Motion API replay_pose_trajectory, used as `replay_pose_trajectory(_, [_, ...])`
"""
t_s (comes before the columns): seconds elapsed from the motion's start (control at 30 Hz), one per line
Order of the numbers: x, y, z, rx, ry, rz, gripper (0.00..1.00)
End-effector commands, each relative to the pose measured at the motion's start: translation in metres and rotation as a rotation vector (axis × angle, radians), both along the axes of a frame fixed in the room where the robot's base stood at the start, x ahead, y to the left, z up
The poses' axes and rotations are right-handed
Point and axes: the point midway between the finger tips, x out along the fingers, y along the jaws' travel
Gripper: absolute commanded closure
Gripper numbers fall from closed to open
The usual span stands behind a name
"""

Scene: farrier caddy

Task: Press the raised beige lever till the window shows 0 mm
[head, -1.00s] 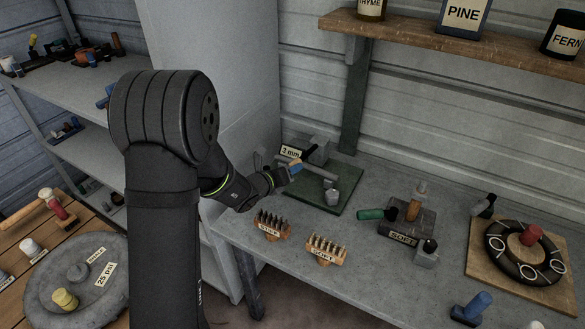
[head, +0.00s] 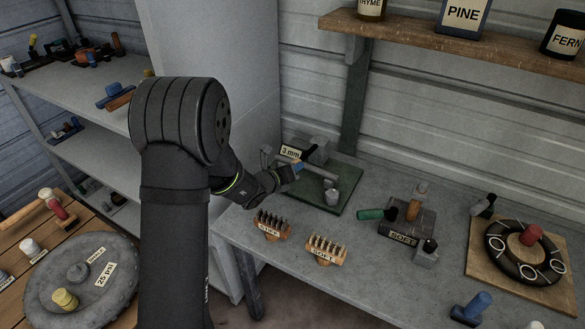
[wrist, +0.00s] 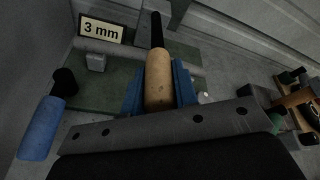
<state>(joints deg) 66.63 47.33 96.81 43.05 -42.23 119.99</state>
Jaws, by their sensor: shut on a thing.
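The beige lever (wrist: 158,85) is a rounded beige grip on a black rod, seen in the middle of the wrist view. My gripper (wrist: 160,72) has its blue fingers on both sides of the beige grip and is shut on it. In the head view my gripper (head: 297,166) is over the green-based device, and it mostly hides the grip. The window (wrist: 101,30) reads 3 mm; it also shows in the head view (head: 291,152). The device's green base (head: 347,187) lies on the grey bench.
A blue cylinder (wrist: 40,128) with a black end is close on the left in the wrist view. Two wooden racks (head: 272,226) stand at the bench's front edge. A green-handled tool (head: 370,214) and a block marked SOFT are to the right. A wooden shelf (head: 430,35) hangs above.

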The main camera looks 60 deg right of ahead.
Motion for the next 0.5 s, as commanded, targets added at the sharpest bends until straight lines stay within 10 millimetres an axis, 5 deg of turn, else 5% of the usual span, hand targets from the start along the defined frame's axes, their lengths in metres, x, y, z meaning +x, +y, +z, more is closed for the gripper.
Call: replay_pose_trajectory(0.5, [0.0, 0.003, -0.027, -0.134, -0.001, 0.0, 1.0])
